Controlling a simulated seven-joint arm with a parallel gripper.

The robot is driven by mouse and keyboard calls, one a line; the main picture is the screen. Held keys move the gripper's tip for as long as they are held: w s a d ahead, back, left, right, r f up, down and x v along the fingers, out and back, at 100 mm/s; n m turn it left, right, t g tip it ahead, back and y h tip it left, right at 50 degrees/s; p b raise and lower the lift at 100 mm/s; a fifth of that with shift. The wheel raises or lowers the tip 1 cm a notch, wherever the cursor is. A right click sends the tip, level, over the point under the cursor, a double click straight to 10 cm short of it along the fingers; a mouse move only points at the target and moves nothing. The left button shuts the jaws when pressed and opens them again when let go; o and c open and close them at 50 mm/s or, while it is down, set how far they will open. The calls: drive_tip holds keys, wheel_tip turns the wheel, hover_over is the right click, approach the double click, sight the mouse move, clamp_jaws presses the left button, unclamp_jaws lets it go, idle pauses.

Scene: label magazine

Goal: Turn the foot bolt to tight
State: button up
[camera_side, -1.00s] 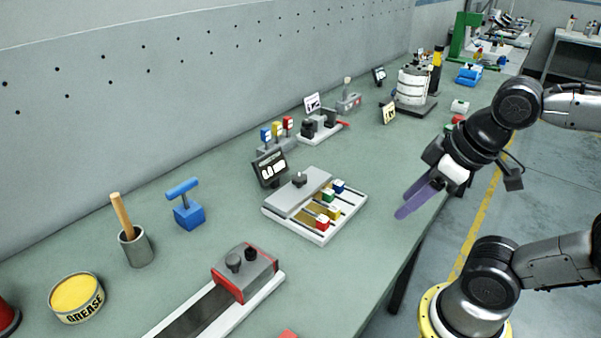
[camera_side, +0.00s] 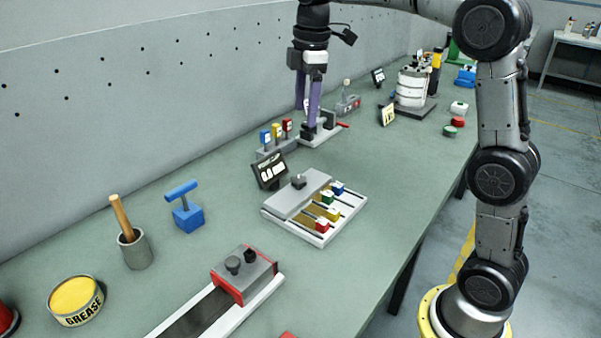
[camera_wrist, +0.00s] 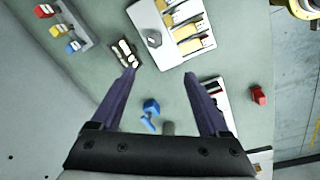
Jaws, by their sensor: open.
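I cannot tell for certain which part is the foot bolt. A grey knob (camera_side: 298,181) stands on the sliding plate of the white magazine tray (camera_side: 322,237); it also shows in the wrist view (camera_wrist: 154,39). A dark and a grey knob (camera_side: 233,263) stand on the red-edged block (camera_side: 245,275) of the long rail. My gripper (camera_side: 305,118) points down with its purple fingers apart, in front of the small white-based fixture (camera_side: 335,135) in the side view. In the wrist view nothing is between the fingertips (camera_wrist: 159,74).
A dark panel (camera_side: 269,170) and a coloured-block holder (camera_side: 277,147) stand behind the tray. A blue T-handled piece (camera_side: 187,215), a grey pot (camera_side: 136,250) and a grease tin (camera_side: 76,299) stand left. Bench right of the tray is clear.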

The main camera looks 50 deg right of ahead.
drive_tip(key=g, duration=0.1)
hover_over(301, 178)
wheel_tip(301, 178, down, 5)
wheel_tip(301, 178, down, 14)
drive_tip(key=shift+r, duration=0.15)
clamp_jaws()
idle(0.5)
